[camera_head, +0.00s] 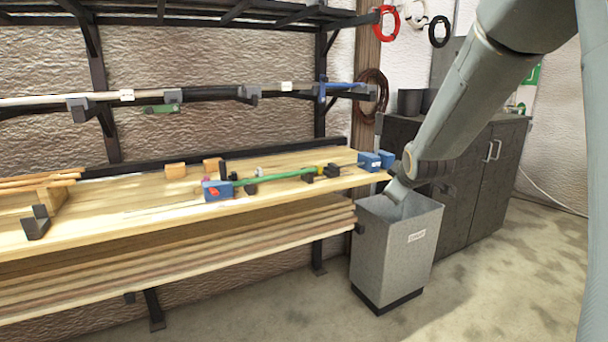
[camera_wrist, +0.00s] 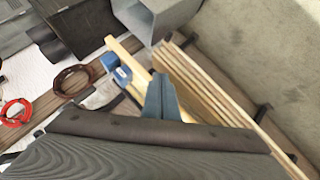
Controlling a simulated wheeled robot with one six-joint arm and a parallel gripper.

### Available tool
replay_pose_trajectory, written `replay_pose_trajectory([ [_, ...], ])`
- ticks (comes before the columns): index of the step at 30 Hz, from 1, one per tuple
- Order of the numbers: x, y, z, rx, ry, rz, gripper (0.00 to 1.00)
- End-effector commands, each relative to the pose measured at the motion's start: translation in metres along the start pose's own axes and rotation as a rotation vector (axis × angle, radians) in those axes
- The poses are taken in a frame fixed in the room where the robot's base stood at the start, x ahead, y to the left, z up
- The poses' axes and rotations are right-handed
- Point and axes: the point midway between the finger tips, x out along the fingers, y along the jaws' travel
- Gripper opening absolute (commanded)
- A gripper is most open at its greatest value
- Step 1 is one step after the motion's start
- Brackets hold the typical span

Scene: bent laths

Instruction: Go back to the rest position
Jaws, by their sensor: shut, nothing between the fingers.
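My arm comes down from the upper right in the head view. My gripper (camera_head: 397,191) is at the mouth of the grey bin (camera_head: 392,250), its tip in front of or over the rim; I cannot tell how deep it reaches. In the wrist view my gripper (camera_wrist: 160,92) shows as two blue-grey fingers shut together, with nothing between them. The wooden bench and the bin appear behind them there.
The workbench (camera_head: 90,230) holds a green lath (camera_head: 275,179), blue clamps (camera_head: 217,190) and small blocks. Boards are stacked below. A dark cabinet (camera_head: 460,190) stands behind the bin, with cable coils on the wall. The floor (camera_head: 480,300) in front is clear.

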Motion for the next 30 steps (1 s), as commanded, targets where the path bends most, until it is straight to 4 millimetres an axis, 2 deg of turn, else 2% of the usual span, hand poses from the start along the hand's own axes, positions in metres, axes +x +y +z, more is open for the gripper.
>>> replay_pose_trajectory([
  [1,-0.023,-0.023,0.012,0.074,-0.057,-0.064,0.0],
  [3,-0.05,-0.058,0.033,0.184,-0.15,-0.148,0.0],
  [5,-0.075,-0.087,0.05,0.27,-0.231,-0.213,0.0],
  [9,-0.14,-0.148,0.088,0.465,-0.436,-0.332,0.0],
  [12,-0.188,-0.184,0.111,0.579,-0.581,-0.388,0.0],
  [15,-0.228,-0.212,0.13,0.667,-0.706,-0.423,0.0],
  [18,-0.257,-0.23,0.142,0.725,-0.796,-0.44,0.0],
  [23,-0.277,-0.244,0.15,0.765,-0.863,-0.449,0.0],
  [30,-0.277,-0.244,0.15,0.765,-0.863,-0.449,0.0],
])
